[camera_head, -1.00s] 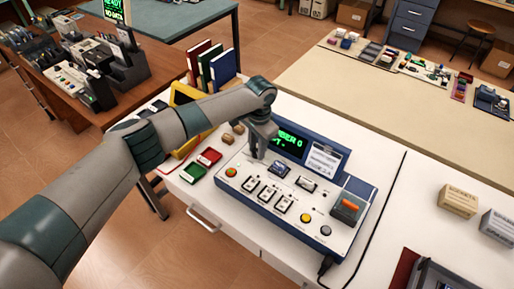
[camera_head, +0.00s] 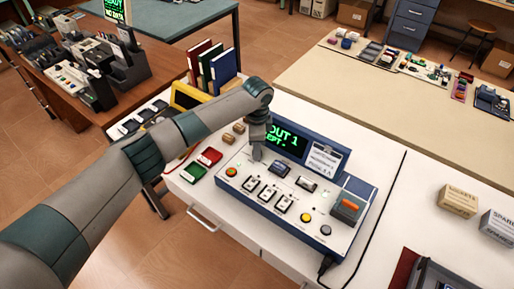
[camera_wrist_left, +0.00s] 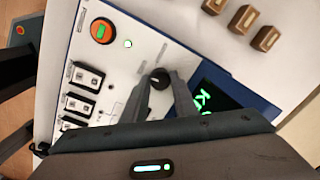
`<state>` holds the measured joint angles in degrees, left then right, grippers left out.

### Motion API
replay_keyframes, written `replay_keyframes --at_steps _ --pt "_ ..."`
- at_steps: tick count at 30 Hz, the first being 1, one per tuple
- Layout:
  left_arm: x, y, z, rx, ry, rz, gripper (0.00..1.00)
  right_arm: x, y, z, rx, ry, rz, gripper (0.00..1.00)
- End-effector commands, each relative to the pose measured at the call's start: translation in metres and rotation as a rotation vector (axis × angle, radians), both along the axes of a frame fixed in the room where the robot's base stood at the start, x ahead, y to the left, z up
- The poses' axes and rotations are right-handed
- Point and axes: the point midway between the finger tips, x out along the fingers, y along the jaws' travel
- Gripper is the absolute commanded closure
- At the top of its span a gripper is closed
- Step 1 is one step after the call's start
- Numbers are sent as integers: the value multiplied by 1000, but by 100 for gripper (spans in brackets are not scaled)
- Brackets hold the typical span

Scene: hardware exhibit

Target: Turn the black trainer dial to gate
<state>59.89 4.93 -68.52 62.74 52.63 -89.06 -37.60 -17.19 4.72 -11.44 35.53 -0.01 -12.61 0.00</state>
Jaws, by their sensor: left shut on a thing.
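The trainer (camera_head: 300,205) is a white sloped panel in a blue case on the white bench. My left gripper (camera_head: 257,152) reaches down onto the panel's upper left part, left of the display. In the left wrist view the round black dial (camera_wrist_left: 160,77) sits between the tips of its two fingers, and the gripper is shut on it. The dial's pointer setting is too small to read. My right gripper is out of view.
Red and green boxes (camera_head: 209,156) and small tan blocks lie left of the trainer. A yellow-framed item (camera_head: 186,95) and upright books (camera_head: 222,70) stand behind the arm. A black cable runs along the right. The white bench right of it has free room (camera_head: 400,200).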

Motion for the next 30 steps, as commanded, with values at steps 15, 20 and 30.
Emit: replay_keyframes --at_steps 15,20,30 --pt "1 -1 2 -3 -4 -52 97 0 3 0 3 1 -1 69" --pt "1 -1 2 -2 -4 -51 56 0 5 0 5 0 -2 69" --pt "1 0 2 -1 -1 -51 56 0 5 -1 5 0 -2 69"
